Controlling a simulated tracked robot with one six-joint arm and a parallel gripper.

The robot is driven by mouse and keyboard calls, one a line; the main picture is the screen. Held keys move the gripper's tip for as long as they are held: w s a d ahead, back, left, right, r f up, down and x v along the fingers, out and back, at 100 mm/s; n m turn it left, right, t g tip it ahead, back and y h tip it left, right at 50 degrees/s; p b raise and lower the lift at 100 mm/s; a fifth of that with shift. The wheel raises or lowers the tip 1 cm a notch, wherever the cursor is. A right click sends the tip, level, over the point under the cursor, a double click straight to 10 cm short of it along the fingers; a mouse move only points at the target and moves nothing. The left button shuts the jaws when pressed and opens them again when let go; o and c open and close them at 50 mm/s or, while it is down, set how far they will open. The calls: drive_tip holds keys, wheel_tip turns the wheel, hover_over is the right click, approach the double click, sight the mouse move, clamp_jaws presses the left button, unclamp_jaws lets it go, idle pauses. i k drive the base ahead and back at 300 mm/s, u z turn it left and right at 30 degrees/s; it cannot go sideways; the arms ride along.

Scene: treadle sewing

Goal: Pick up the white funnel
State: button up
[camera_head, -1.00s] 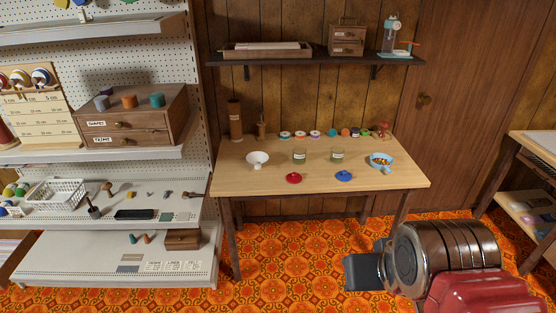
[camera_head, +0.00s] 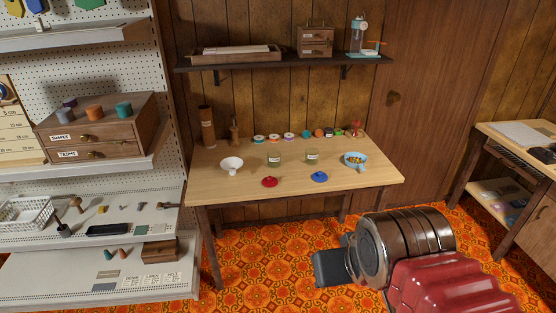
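The white funnel (camera_head: 232,164) stands on the left part of the light wooden table (camera_head: 215,185), wide mouth up as far as I can see. It is in the open, with nothing touching it. My arm shows at the lower right, in front of the table and well apart from the funnel. A dark grey block at the arm's left end, which seems to be my gripper (camera_head: 330,268), is low over the floor. Its fingers cannot be made out.
Two glass jars (camera_head: 274,159) (camera_head: 312,156), a red lid (camera_head: 269,182), a blue lid (camera_head: 319,177) and a blue bowl (camera_head: 355,160) share the table. Several spools (camera_head: 289,137) line its back. A pegboard shelf unit (camera_head: 90,240) stands left. Patterned floor (camera_head: 260,270) is clear before the table.

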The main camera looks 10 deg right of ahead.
sight(231, 164)
drive_tip(key=z, duration=0.05)
drive_tip(key=i, duration=0.95)
drive_tip(key=u, duration=0.1)
